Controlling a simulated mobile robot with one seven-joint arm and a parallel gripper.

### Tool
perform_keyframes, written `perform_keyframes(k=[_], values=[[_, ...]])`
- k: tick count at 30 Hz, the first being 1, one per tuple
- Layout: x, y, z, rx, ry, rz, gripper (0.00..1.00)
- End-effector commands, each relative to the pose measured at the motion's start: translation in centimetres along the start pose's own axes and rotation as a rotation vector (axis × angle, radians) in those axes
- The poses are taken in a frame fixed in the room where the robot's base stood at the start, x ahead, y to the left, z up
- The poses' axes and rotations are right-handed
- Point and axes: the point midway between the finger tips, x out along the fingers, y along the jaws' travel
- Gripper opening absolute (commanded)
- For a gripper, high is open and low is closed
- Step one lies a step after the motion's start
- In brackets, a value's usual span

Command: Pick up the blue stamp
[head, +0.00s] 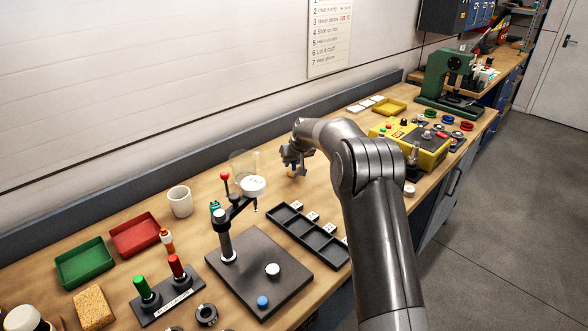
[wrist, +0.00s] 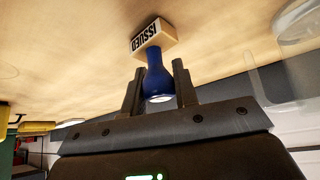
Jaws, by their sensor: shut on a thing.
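The blue stamp has a dark blue handle (wrist: 158,72) and a pale wooden block marked "ISSUED" (wrist: 155,40). In the wrist view its handle stands between the two fingers of my gripper (wrist: 158,85), which is shut on it. In the head view my gripper (head: 294,160) is over the bench, and only a small part of the stamp (head: 292,175) shows beneath it. I cannot tell whether the block touches the bench or is just clear of it.
A black compartment tray (head: 308,235) and a dark plate with an upright post (head: 258,268) lie in front. A clear disc (head: 240,163) and a white mug (head: 180,201) are to the left. A yellow machine (head: 425,150) stands to the right, behind my arm.

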Motion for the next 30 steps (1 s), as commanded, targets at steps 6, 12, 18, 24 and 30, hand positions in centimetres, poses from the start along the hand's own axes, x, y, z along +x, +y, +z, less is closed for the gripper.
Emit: perform_keyframes(k=[6,12,18,24,30], values=[[0.0,0.0,0.0,0.0,0.0,0.0,0.05],[0.0,0.0,0.0,0.0,0.0,0.0,0.03],[-0.7,0.0,-0.4,0.0,0.001,0.0,0.03],[-3.0,0.0,-2.0,-0.001,0.004,0.001,0.03],[-6.8,3.0,-1.3,0.005,0.002,0.003,0.03]])
